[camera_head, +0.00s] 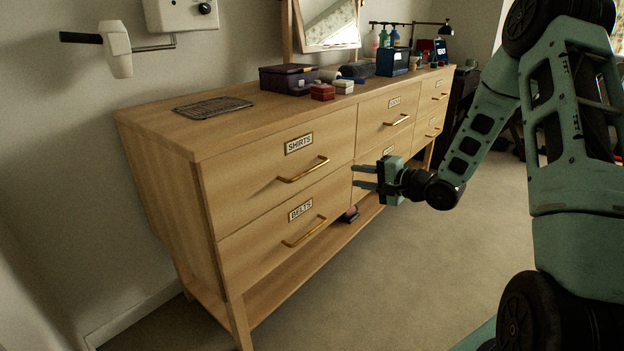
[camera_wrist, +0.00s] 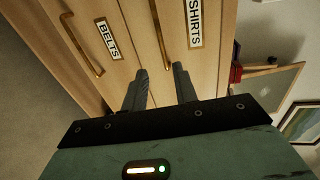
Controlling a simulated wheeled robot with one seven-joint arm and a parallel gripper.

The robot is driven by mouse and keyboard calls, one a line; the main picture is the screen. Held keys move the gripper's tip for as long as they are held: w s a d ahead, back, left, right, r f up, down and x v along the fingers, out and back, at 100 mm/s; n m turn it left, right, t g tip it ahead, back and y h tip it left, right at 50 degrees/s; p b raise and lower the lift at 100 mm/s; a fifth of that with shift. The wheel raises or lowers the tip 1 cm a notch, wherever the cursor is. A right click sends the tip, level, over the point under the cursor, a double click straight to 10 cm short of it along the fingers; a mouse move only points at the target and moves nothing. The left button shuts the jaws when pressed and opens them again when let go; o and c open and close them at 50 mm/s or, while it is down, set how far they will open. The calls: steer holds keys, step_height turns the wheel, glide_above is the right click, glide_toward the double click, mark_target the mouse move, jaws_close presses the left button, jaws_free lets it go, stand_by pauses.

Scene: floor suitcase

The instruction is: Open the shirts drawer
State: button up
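The shirts drawer (camera_head: 262,187) is the upper left drawer of a wooden dresser, with a label reading SHIRTS and a brass bar handle (camera_head: 303,170). It looks closed. The wrist view shows the SHIRTS label (camera_wrist: 195,22) and the shirts handle (camera_wrist: 160,35), which lies ahead of the fingers. My gripper (camera_head: 358,176) is to the right of the handle in the head view, with its two fingers apart and pointing at the dresser. In the wrist view, my gripper (camera_wrist: 160,88) is empty, with a gap between the fingertips, and does not touch the handle.
The belts drawer (camera_head: 270,250) is directly below, with its own brass handle (camera_head: 304,232). Other labelled drawers lie to the right. Boxes, bottles and a black rack (camera_head: 213,107) sit on the dresser top (camera_head: 180,130). The carpet in front (camera_head: 390,280) is clear.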

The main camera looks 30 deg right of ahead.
mark_target(314, 169)
steer(key=b+x, duration=0.3)
steer(key=x, duration=1.4)
steer(key=shift+r+b, duration=0.15)
steer(key=shift+b, duration=0.25)
steer(key=shift+c, duration=0.3)
jaws_close()
